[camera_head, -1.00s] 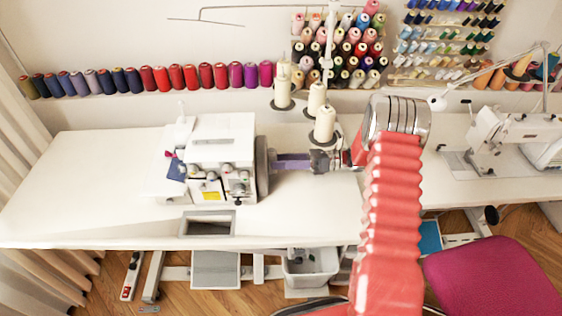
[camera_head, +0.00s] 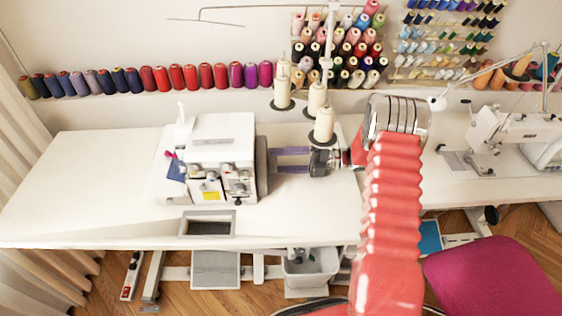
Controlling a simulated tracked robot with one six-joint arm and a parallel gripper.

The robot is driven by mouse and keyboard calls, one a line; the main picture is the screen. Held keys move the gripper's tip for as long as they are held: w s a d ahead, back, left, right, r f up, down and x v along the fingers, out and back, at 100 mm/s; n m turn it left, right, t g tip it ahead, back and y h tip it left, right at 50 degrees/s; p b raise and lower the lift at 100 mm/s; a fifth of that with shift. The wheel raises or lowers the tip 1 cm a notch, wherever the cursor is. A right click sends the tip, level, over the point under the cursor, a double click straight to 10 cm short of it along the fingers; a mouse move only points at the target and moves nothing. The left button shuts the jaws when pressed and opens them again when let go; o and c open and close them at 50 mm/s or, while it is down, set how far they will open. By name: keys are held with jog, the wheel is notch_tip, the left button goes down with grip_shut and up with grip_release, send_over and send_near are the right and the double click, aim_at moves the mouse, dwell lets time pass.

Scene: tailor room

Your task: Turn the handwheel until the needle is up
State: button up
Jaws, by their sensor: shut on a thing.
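The white overlock sewing machine (camera_head: 222,135) stands on the white table, left of my arm. Its dark handwheel (camera_head: 262,165) is on the machine's right side and is seen nearly edge-on. My gripper (camera_head: 273,160) reaches in from the right, with its two purple fingers one above the other and their tips at the handwheel. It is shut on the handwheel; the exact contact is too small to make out. The needle is too small to tell at the machine's front, so its height cannot be read.
Cream thread cones (camera_head: 324,124) stand behind my wrist. A second white sewing machine (camera_head: 515,130) is on the right. A row of coloured spools (camera_head: 190,77) lines the wall. The table's left part (camera_head: 90,190) is clear. A magenta chair (camera_head: 490,275) is at the lower right.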

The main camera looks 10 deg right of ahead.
jog(key=shift+w+d+m, duration=0.1)
jog(key=shift+w+m, duration=0.1)
jog(key=shift+m, duration=1.2)
jog(key=o, duration=1)
jog(key=shift+o, duration=0.2)
jog(key=shift+s, duration=0.1)
jog(key=d, duration=0.4)
jog(key=s+d, duration=0.1)
jog(key=d, duration=0.3)
jog(key=s+d, duration=0.1)
jog(key=d, duration=0.4)
jog(key=shift+s+d+f, duration=0.1)
jog(key=shift+s+f, duration=0.05)
jog(key=shift+s, duration=0.1)
jog(key=shift+d, duration=0.15)
jog(key=shift+s, duration=0.15)
